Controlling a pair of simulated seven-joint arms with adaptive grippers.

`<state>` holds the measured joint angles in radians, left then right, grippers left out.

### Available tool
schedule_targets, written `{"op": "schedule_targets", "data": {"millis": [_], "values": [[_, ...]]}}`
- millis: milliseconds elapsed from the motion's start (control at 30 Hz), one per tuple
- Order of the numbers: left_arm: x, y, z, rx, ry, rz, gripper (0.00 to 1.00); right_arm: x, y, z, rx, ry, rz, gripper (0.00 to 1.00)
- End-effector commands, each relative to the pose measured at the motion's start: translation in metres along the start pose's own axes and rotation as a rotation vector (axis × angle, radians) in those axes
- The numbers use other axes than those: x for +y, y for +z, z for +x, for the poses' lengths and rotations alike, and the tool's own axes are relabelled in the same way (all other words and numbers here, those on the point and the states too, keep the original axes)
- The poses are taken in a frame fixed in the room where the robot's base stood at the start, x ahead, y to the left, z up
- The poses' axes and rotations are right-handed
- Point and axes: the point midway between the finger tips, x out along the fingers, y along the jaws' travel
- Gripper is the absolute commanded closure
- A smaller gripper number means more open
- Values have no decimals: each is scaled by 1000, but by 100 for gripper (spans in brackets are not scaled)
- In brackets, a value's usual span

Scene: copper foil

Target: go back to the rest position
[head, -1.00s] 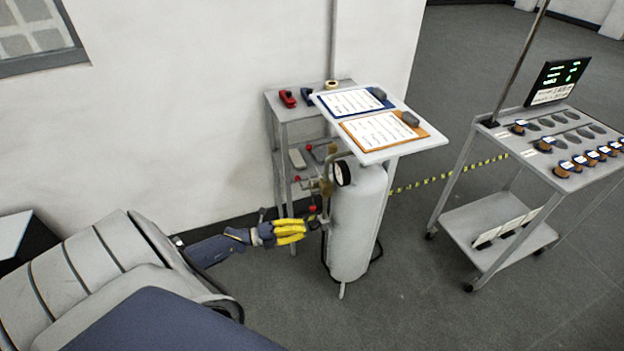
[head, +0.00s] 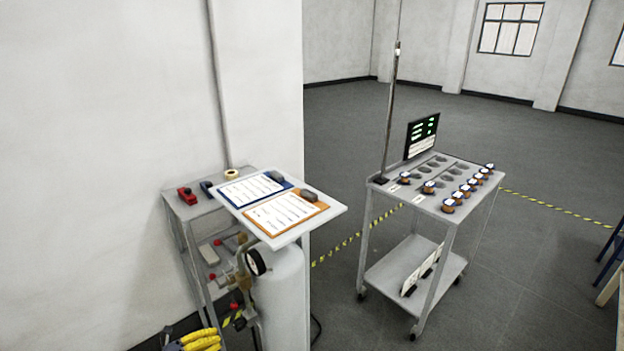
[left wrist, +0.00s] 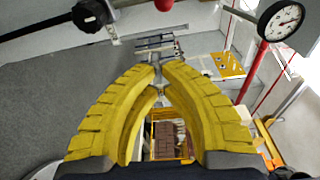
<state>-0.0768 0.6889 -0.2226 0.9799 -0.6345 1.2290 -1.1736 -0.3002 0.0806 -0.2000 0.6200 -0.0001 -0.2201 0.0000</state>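My left gripper (head: 203,338) shows its yellow fingers at the bottom edge of the head view, low beside the grey gas cylinder (head: 282,300). In the left wrist view its two fingers (left wrist: 160,66) curve together and their tips meet, with nothing seen held between them. The pressure gauge (head: 256,262) and brass valve parts are on the cylinder, to the right of and above the gripper. The gauge also shows in the left wrist view (left wrist: 283,19), at the upper right. My right gripper is in neither view.
A small shelf rack (head: 190,208) stands by the wall, close to the left gripper. A sloped board with two clipboards (head: 285,213) overhangs the cylinder. A wheeled cart (head: 378,272) with spools and a screen (head: 422,135) stands to the right. Open floor lies beyond.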

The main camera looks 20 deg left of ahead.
Motion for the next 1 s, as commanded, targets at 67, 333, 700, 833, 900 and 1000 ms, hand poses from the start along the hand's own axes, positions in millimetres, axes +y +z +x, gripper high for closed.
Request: {"op": "schedule_targets", "data": {"millis": [67,333,700,833,900,1000], "values": [[10,6,0,-28,42,-48,100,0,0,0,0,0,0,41],[106,42,-34,-376,284,-400,100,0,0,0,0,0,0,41],[283,-70,-129,-942,560,-974,100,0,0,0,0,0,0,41],[325,-136,-159,-1092,647,-1120,100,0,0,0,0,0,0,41],[343,-174,-173,-1162,693,-1188,100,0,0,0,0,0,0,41],[364,-234,-190,-1248,762,-1276,100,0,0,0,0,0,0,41]]}}
